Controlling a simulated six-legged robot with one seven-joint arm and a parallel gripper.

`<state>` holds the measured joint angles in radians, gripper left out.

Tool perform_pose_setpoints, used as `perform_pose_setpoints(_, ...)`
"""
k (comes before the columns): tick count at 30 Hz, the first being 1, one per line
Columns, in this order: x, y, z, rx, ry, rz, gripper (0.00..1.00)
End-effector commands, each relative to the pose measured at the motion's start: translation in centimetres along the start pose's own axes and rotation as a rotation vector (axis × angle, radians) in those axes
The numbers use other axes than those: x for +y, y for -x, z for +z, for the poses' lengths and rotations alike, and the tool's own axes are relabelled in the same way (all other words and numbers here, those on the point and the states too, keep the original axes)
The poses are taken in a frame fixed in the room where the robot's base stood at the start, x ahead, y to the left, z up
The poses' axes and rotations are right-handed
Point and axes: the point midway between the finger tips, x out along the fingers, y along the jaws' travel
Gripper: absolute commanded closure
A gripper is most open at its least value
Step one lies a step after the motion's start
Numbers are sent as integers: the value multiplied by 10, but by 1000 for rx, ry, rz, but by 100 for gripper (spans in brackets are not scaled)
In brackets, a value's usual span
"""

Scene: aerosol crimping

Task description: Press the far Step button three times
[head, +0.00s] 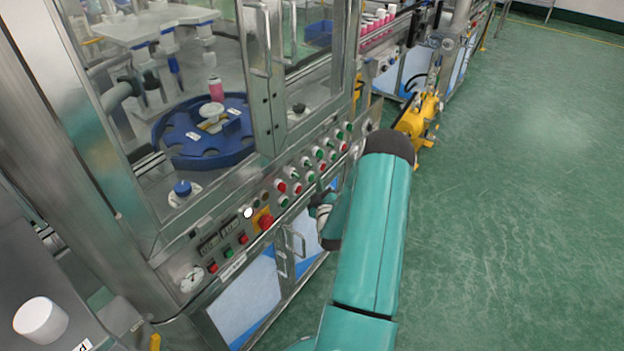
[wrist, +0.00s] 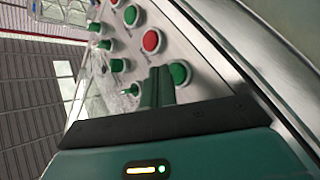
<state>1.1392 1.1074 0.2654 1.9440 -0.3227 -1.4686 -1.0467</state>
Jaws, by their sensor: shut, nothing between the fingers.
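The control panel (head: 322,158) on the machine front carries rows of red and green buttons. Their labels are too small to read, so I cannot tell which one is the far Step button. In the wrist view, my gripper (wrist: 157,84) is shut and empty, its fingertips over the panel. A green button (wrist: 179,73) is just right of the fingertips, with a red button (wrist: 151,41) and another green button (wrist: 132,15) beyond. I cannot tell whether the fingertips touch anything. In the head view my arm hides the fingertips and part of the panel.
A yellow-backed red button (head: 265,222) and two small displays (head: 219,236) sit at the panel's near end. Door handles (head: 290,250) stick out below. Behind glass is a blue turntable (head: 213,152). Green floor (head: 510,200) at right is open.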

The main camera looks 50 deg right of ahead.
Motion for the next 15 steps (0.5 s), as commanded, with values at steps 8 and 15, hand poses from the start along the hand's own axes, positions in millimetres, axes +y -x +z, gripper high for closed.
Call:
perform_pose_setpoints(8,-1,-1,-1,1,0,-1,100)
perform_pose_setpoints(15,-4,-6,-5,0,-1,0,100)
